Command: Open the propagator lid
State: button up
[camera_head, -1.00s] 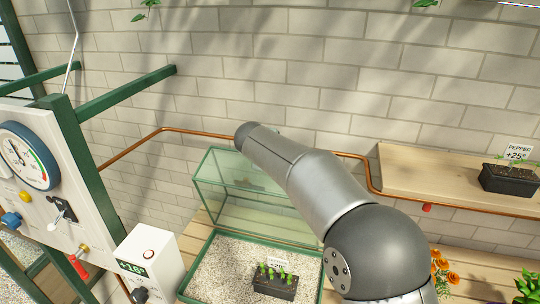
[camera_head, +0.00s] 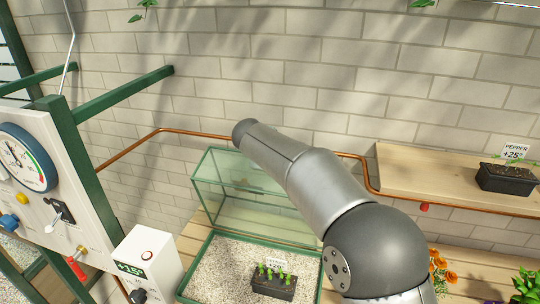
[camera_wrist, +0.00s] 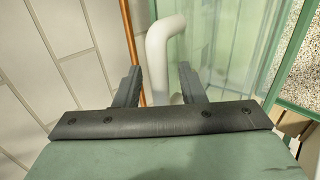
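The propagator (camera_head: 205,236) is a green-framed glass box with a gravel bed, at the lower middle of the head view. Its glass lid (camera_head: 262,212) stands raised at the back, tilted open toward the brick wall. Its glass also shows in the wrist view (camera_wrist: 232,60). My gripper (camera_wrist: 160,72) has its two dark fingers apart, on either side of a white bent handle (camera_wrist: 160,45). I see no clear contact between fingers and handle. In the head view my arm hides the gripper and the lid's right side.
A seedling tray (camera_head: 272,285) stands on the gravel. A white box (camera_head: 146,257) reading +15° is left of the propagator, beside a gauge panel (camera_head: 50,205). A copper pipe (camera_head: 150,138) runs along the wall. A wooden shelf (camera_head: 420,172) holds a pepper pot (camera_head: 506,180).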

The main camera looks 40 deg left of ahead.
jog(key=b+v, duration=0.4)
jog(key=v, duration=1.3)
jog(key=shift+w, duration=0.1)
jog(key=w+d+f+m+h, duration=0.1)
jog(key=w+d+f+m, duration=0.15)
jog(key=d, duration=0.45)
jog(key=w+d+f+m+h, duration=0.1)
jog(key=w+d+m+h, duration=0.1)
jog(key=w+d, duration=0.35)
jog(key=s+d+f+m+g+h, duration=0.15)
jog(key=d+f+m, duration=0.25)
jog(key=d, duration=0.9)
jog(key=d+f+m+g+h, duration=0.1)
jog(key=d+f+m+g, duration=0.15)
jog(key=d, duration=1.05)
jog(key=s+d+f+m+g, duration=0.1)
jog(key=s+d+f+m, duration=0.5)
jog(key=s+d, duration=0.2)
jog(key=s+d+f+m+g+y, duration=0.1)
jog(key=s+d+f+m+g, duration=0.1)
jog(key=s+d+f+m, duration=0.4)
jog(key=s+d+f, duration=0.1)
jog(key=s+d, duration=0.2)
jog(key=d, duration=0.1)
jog(key=shift+d+g, duration=0.3)
jog(key=shift+d, duration=0.05)
